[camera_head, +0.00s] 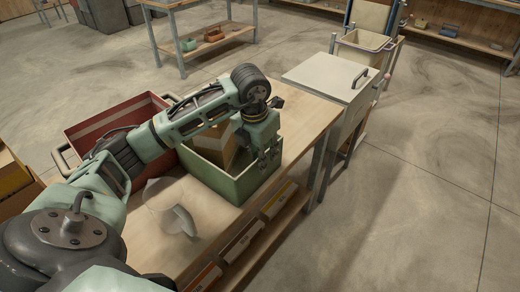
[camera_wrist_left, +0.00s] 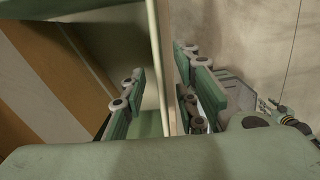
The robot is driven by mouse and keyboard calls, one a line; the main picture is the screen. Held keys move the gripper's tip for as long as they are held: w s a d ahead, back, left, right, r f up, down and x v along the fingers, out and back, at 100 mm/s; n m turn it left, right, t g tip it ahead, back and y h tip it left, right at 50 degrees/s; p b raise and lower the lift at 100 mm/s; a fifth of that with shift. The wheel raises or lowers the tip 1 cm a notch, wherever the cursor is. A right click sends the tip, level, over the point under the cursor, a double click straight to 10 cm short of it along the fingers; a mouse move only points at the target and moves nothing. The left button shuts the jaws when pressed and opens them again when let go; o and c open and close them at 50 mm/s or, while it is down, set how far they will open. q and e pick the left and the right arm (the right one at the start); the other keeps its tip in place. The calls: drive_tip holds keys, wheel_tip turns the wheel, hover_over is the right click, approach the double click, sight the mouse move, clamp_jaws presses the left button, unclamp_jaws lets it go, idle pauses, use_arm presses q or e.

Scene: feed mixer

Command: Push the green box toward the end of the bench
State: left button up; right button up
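The green box (camera_head: 232,185) stands open-topped on the wooden bench (camera_head: 185,225), near its right long edge. A brown carton with a pale stripe (camera_head: 213,148) is inside it. My left gripper (camera_head: 268,153) is over the box's right wall, pointing down. In the left wrist view its open fingers (camera_wrist_left: 163,98) straddle the rim of the green box wall (camera_wrist_left: 156,55). The right finger is close to the wall and the left finger is inside the box; I cannot tell whether either touches. Green and dark parts at the right of that view look like my right arm; its fingers are unclear.
A red crate (camera_head: 93,127) stands behind the green box to the left. A pale lidded bin with a dark handle (camera_head: 335,75) stands at the bench's far end. Bare bench lies between box and bin.

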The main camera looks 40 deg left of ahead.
use_arm(q)
hover_over(262, 181)
drive_tip(key=shift+w+a+f+p, duration=0.1)
drive_tip(key=shift+w+f+p, duration=0.1)
drive_tip(key=shift+f, duration=1.2)
drive_tip(key=shift+w+a+f+p, duration=0.1)
drive_tip(key=shift+w+f+p, duration=0.05)
drive_tip(key=shift+f, duration=1.2)
clamp_jaws()
